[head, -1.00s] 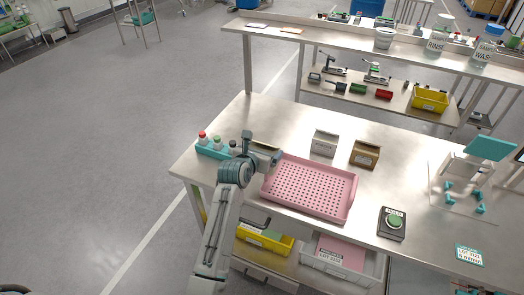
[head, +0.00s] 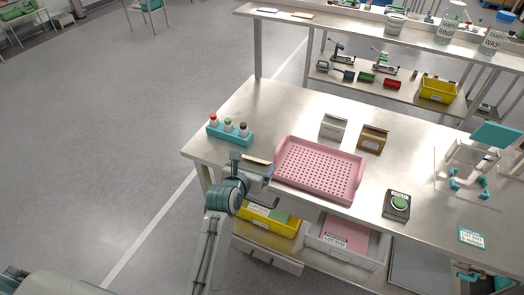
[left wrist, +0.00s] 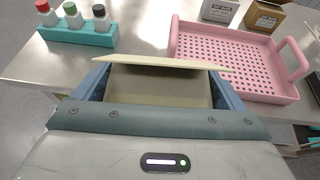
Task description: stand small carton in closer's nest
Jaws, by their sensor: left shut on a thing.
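My left gripper (head: 258,170) is shut on a small cream carton (head: 257,160) near the table's front left edge, just left of the pink tray. In the left wrist view the carton (left wrist: 160,84) sits between the fingers, its pale flat top edge facing away from me. Its lower part is hidden by the gripper. The closer (head: 480,152) stands at the table's right, with a tilted teal plate on top. Its nest (head: 468,184), with small teal holders, looks empty. My right gripper is not in view.
The pink perforated tray (head: 290,190) lies mid-table, empty. A teal rack (head: 229,134) with several bottles stands at back left. A white box (head: 332,127) and a brown box (head: 372,139) stand behind the tray. A green-button box (head: 397,204) lies between tray and closer.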

